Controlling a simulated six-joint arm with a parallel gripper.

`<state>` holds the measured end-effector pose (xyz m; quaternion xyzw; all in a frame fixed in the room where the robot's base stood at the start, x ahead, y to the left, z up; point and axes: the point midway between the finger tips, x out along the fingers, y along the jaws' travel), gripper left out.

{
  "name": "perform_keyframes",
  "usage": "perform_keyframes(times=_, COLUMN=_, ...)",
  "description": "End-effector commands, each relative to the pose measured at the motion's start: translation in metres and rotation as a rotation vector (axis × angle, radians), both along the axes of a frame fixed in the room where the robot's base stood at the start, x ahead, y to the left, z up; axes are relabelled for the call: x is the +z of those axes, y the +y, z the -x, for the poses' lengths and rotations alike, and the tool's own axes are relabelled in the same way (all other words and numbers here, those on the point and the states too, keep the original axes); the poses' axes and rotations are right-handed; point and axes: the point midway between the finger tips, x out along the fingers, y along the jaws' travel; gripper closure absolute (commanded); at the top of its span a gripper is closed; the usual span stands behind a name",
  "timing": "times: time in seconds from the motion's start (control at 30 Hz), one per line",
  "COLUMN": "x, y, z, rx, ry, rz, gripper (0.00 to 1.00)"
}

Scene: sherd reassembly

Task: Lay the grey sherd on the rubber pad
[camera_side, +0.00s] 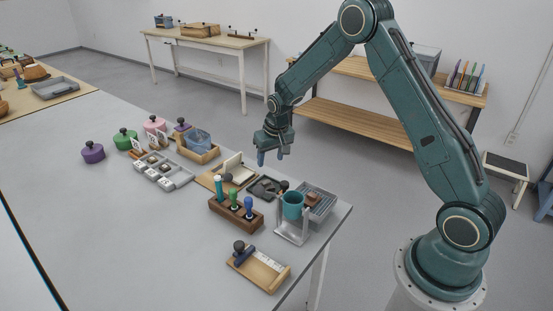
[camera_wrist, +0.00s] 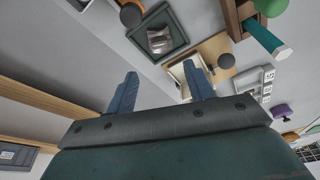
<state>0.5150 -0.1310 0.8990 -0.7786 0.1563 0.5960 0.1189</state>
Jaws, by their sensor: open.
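My gripper (camera_side: 270,156) is open and empty, held in the air above the far side of the grey table. Its two blue fingers (camera_wrist: 160,82) stand apart in the wrist view, with nothing between them. A dark square pad or shallow tray (camera_side: 252,191) lies on the table below and in front of the gripper; it also shows at the top of the wrist view (camera_wrist: 176,50). A small greyish piece (camera_wrist: 159,40) lies on it. I cannot tell for certain whether this piece is the grey sherd, or whether the dark square is the rubber pad.
A compartment tray (camera_side: 178,176) and knobbed pots are left.

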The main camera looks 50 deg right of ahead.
Motion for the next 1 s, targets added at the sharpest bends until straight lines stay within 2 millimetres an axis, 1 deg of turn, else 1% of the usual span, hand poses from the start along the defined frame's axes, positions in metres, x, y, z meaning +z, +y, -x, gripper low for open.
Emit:
perform_keyframes(times=0.2, x=0.001, y=0.0, z=0.0, rx=0.001, ry=-0.001, rz=0.0, gripper=0.47)
perform_keyframes(times=0.37, x=0.014, y=0.004, z=0.003, rx=0.009, ry=-0.007, rz=0.001, gripper=0.47)
perform_keyframes(times=0.47, x=0.031, y=0.009, z=0.007, rx=0.021, ry=-0.016, rz=0.003, gripper=0.47)
perform_keyframes(times=0.67, x=0.078, y=0.026, z=0.026, rx=0.057, ry=-0.039, rz=0.006, gripper=0.47)
perform_keyframes(times=0.8, x=0.114, y=0.04, z=0.046, rx=0.088, ry=-0.055, rz=0.008, gripper=0.47)
perform_keyframes(times=1.0, x=0.158, y=0.058, z=0.08, rx=0.13, ry=-0.08, rz=0.013, gripper=0.47)
